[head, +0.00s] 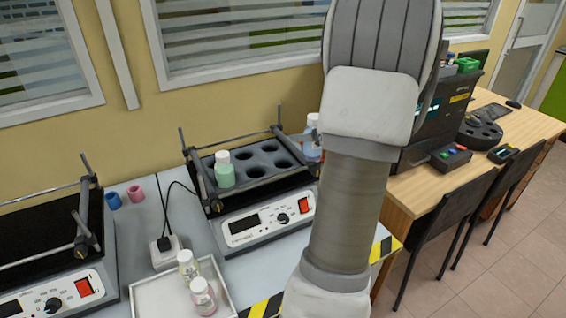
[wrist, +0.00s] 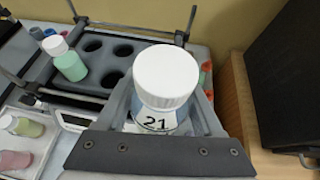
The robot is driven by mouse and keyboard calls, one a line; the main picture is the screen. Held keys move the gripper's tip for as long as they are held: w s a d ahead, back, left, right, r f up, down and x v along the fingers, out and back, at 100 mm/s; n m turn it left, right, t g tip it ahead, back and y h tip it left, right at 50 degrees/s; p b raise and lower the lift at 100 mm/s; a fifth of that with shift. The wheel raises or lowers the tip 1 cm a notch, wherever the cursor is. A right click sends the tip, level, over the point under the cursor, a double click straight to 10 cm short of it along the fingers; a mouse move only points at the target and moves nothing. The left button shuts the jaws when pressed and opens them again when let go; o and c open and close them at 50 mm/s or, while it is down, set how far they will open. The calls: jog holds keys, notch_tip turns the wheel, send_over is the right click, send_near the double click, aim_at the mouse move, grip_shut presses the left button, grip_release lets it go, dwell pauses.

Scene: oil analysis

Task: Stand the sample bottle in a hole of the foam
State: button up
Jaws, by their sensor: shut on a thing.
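The sample bottle has a white cap, bluish contents and a label reading 21. It shows large in the wrist view (wrist: 166,80), upright between the fingers of my gripper (wrist: 168,118), which is shut on it. In the head view the bottle (head: 312,152) is at the right end of the shaker, partly hidden by my arm. The dark foam (head: 237,186) sits in the shaker tray and has several round empty holes. In the wrist view the foam (wrist: 84,75) lies left of the held bottle. A green bottle (head: 225,172) stands in a left hole.
The shaker's metal bars and posts (head: 184,142) rise around the foam. A white tray (head: 160,300) with two bottles (head: 195,280) stands in front left. Another shaker (head: 50,265) is at far left. A wooden desk (head: 405,195) with black equipment is at right.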

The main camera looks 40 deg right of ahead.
jog(key=shift+w+d+f+b, duration=0.1)
jog(key=shift+w+f+b, duration=0.35)
jog(key=shift+w+f, duration=2.35)
jog(key=shift+w+d+f+b, duration=0.1)
jog(key=shift+w+f+b, duration=0.35)
jog(key=shift+w+f, duration=2.3)
jog(key=shift+w, duration=0.15)
jog(key=shift+f, duration=0.1)
jog(key=o, duration=1.3)
jog(key=shift+r, duration=0.35)
jog(key=v, duration=1.2)
jog(key=shift+f+p, duration=0.15)
jog(key=shift+p, duration=0.25)
